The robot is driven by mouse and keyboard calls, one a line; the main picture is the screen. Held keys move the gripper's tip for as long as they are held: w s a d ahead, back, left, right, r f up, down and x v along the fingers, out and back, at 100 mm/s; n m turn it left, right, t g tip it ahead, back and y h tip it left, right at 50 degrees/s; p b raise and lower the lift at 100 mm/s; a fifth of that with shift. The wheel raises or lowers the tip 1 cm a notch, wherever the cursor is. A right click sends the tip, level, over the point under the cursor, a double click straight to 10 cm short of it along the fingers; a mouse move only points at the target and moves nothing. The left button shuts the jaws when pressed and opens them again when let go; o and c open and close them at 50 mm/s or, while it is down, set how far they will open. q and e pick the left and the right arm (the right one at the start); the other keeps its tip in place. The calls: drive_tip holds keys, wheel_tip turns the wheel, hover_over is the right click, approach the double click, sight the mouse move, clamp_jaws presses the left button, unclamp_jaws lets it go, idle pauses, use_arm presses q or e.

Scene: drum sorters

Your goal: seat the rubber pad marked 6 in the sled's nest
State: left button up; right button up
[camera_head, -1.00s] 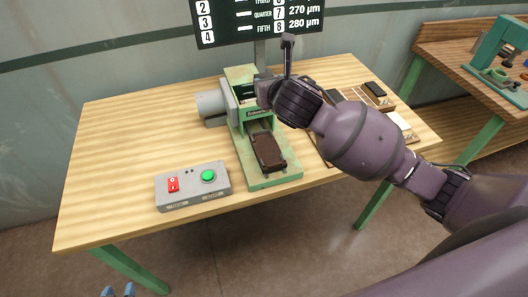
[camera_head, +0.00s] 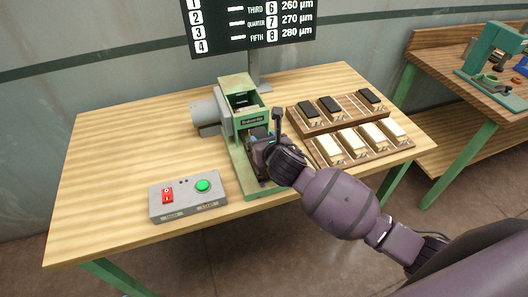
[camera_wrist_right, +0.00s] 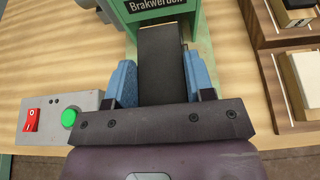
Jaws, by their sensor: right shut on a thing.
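The green machine (camera_head: 241,88) stands mid-table with its long green base (camera_head: 243,176) reaching toward me. My right gripper (camera_head: 258,138) is low over this base, in front of the machine's opening, and hides the sled and its nest. In the right wrist view its blue fingers stand on both sides of a dark, flat pad (camera_wrist_right: 162,62), and the gripper is shut on it. The pad's far end points at the machine front. No number shows on the pad, and I cannot tell whether it touches the nest. My left gripper is out of view.
A wooden rack (camera_head: 345,119) to the right holds black pads behind, with one gap, and several white blocks (camera_head: 351,141) in front. A grey control box (camera_head: 187,205) with a red switch and green button stands front left. The table's left is clear.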

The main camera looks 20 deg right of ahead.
drive_tip(key=shift+f, duration=2.15)
drive_tip(key=shift+f+b, duration=0.1)
drive_tip(key=shift+b, duration=0.2)
drive_tip(key=o, duration=1)
